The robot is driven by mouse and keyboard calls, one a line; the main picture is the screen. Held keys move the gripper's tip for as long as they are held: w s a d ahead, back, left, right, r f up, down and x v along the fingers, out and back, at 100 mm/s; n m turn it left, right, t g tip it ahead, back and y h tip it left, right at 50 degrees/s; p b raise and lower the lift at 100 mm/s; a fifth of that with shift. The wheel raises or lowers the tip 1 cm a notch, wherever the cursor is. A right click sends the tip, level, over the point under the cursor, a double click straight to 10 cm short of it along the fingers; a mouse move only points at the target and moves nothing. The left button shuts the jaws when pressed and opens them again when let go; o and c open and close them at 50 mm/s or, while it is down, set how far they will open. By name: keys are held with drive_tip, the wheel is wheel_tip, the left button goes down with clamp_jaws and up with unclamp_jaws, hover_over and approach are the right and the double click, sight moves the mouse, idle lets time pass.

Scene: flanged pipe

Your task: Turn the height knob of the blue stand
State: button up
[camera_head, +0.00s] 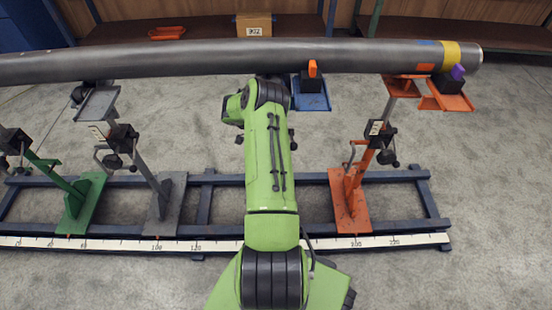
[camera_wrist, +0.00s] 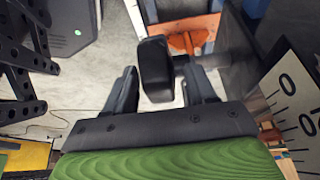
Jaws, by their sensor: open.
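The blue stand shows in the head view mainly as its blue tray (camera_head: 312,94) under the pipe, right of my green arm. My arm covers most of its post and base. My gripper (camera_wrist: 158,72) is hidden in the head view. In the wrist view its two dark fingers are open, one on each side of a black knob-like block (camera_wrist: 155,68). A gap shows beside the block, and I cannot tell whether either finger touches it. That this block is the blue stand's height knob cannot be confirmed from the picture.
A long grey pipe (camera_head: 180,60) lies across the stands. The orange stand (camera_head: 349,190) is to the right; grey (camera_head: 164,200) and green (camera_head: 82,200) stands are to the left. A white scale (camera_head: 375,242) runs along the blue floor frame (camera_head: 315,180).

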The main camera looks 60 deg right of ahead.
drive_tip(key=c, duration=1)
drive_tip(key=shift+o, duration=0.2)
drive_tip(key=shift+w+f+g+h+b, duration=0.2)
drive_tip(key=shift+g+h+b, duration=0.3)
drive_tip(key=shift+g+b, duration=0.5)
drive_tip(key=shift+w+a+g+h+b, duration=0.2)
drive_tip(key=shift+g+h+b, duration=0.5)
drive_tip(key=shift+g, duration=0.4)
drive_tip(key=g+h, duration=0.1)
drive_tip(key=g, duration=0.1)
drive_tip(key=shift+w+g, duration=0.15)
drive_tip(key=shift+g, duration=0.25)
drive_tip(key=shift+w+a+f+g+h, duration=0.1)
drive_tip(key=shift+g+h, duration=0.3)
drive_tip(key=shift+g, duration=0.25)
drive_tip(key=shift+a+f+g+h, duration=0.1)
drive_tip(key=shift+g+h, duration=0.3)
drive_tip(key=shift+g, duration=0.25)
